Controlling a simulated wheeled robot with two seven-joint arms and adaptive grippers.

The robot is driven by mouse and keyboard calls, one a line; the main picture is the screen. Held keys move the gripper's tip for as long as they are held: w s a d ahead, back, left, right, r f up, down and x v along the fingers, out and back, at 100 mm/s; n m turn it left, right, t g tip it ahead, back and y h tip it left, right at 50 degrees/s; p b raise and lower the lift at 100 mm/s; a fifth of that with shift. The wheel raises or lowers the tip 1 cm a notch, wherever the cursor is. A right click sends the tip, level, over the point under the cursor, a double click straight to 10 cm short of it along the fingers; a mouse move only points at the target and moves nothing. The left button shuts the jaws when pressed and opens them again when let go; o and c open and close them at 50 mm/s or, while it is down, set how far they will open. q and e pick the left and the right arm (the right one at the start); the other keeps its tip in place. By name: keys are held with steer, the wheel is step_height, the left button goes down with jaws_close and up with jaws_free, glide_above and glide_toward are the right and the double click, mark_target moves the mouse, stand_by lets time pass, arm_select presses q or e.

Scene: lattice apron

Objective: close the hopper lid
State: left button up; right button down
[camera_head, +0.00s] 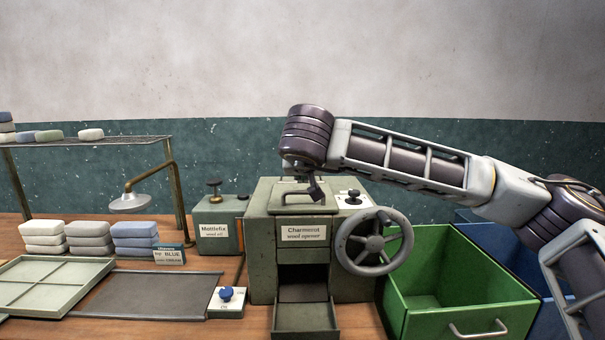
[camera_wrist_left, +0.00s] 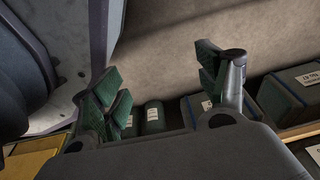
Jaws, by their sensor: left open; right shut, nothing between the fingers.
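The wool opener (camera_head: 262,240) is a grey-green machine at the centre of the bench in the head view. Its hopper lid (camera_head: 286,205) shows as a panel with a bar handle on top and appears to lie down; I cannot tell if it sits fully flush. My right gripper (camera_head: 316,190) is shut and empty, pointing down just above the lid beside the handle. Contact with the lid cannot be made out. My left gripper (camera_wrist_left: 165,92) is open and empty in the left wrist view, away from the machine; it does not show in the head view.
A handwheel (camera_head: 373,241) sticks out at the machine's right front, next to a green bin (camera_head: 455,318). A wool oil box (camera_head: 215,232) stands to the left. Further left are stacked wool blocks (camera_head: 88,238), a divided tray (camera_head: 45,284) and a wire shelf (camera_head: 95,141).

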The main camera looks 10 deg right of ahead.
mark_target(303, 193)
steer(key=shift+s+f+b, duration=0.2)
steer(key=shift+f+b, duration=0.1)
steer(key=shift+f, duration=0.1)
steer(key=shift+s+a+f+b, duration=0.1)
steer(key=shift+s+f+b, duration=0.2)
steer(key=shift+f+b, duration=0.35)
steer(key=shift+s+f+b, duration=0.25)
steer(key=shift+f+b, duration=0.25)
steer(key=shift+f, duration=0.2)
arm_select(q)
steer(key=w+d+r, duration=0.3)
steer(key=d+r, duration=0.1)
steer(key=r, duration=0.5)
steer(key=shift+w+r+b, duration=0.2)
steer(key=shift+r+b, duration=0.1)
steer(key=shift+b, duration=0.1)
arm_select(e)
steer(key=shift+s+f, duration=0.2)
steer(key=shift+f, duration=0.3)
steer(key=shift+a, duration=0.1)
arm_select(q)
steer(key=shift+f, duration=0.1)
arm_select(e)
steer(key=shift+r, duration=0.2)
